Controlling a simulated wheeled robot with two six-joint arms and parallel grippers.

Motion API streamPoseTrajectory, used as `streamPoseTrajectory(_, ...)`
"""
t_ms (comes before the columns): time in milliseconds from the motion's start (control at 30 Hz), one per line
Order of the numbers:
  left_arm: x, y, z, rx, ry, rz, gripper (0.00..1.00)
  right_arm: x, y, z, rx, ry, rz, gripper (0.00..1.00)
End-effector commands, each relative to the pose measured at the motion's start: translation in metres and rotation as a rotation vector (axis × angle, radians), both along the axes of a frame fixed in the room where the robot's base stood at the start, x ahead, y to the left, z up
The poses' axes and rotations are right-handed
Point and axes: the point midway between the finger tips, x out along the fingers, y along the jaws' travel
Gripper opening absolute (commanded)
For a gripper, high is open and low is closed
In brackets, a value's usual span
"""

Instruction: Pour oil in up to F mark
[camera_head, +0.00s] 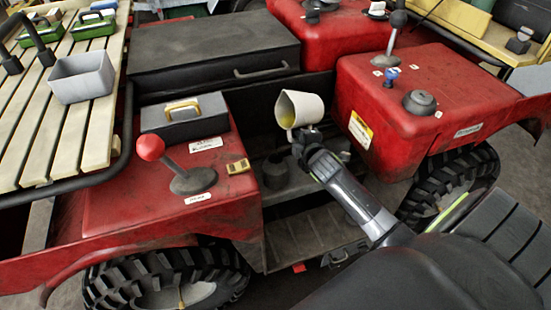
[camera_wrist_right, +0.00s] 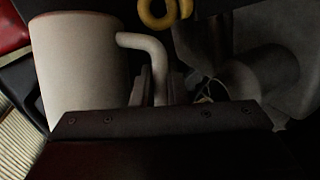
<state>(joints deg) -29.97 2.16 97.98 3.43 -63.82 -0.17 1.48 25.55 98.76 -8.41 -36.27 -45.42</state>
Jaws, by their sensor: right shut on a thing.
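A cream jug (camera_head: 300,108) with yellow oil (camera_head: 286,111) inside hangs over the dark gap between the red body panels, tilted toward the left. My right gripper (camera_head: 308,140) is shut on the jug from below right. In the right wrist view the jug (camera_wrist_right: 80,70) and its handle (camera_wrist_right: 152,55) show close up. That view also shows a yellow ring (camera_wrist_right: 164,12) and a dark, wide-mouthed tube (camera_wrist_right: 250,82) right of the handle. I cannot tell whether oil is flowing. No F mark can be made out. My left gripper is not in view.
A red-knobbed lever (camera_head: 151,148), a grey box with a yellow handle (camera_head: 185,118) and a black case (camera_head: 213,55) stand left of the jug. Right are a grey-knobbed lever (camera_head: 397,20) and a black cap (camera_head: 419,102). A slatted rack (camera_head: 98,140) carries a grey bin (camera_head: 82,77).

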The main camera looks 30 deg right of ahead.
Motion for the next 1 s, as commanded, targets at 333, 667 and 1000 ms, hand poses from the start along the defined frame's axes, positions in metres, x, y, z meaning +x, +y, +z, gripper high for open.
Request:
streamPoseTrajectory(333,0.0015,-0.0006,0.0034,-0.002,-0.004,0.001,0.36,0.0003,-0.0004,-0.0009,-0.021,-0.003,0.0,0.0)
streamPoseTrajectory(667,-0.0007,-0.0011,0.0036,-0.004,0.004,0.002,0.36,0.0003,-0.0011,-0.0022,-0.043,-0.005,0.0,0.0)
streamPoseTrajectory(1000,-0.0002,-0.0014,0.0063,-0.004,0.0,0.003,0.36,0.0003,-0.002,-0.0036,-0.065,-0.007,-0.001,0.0)
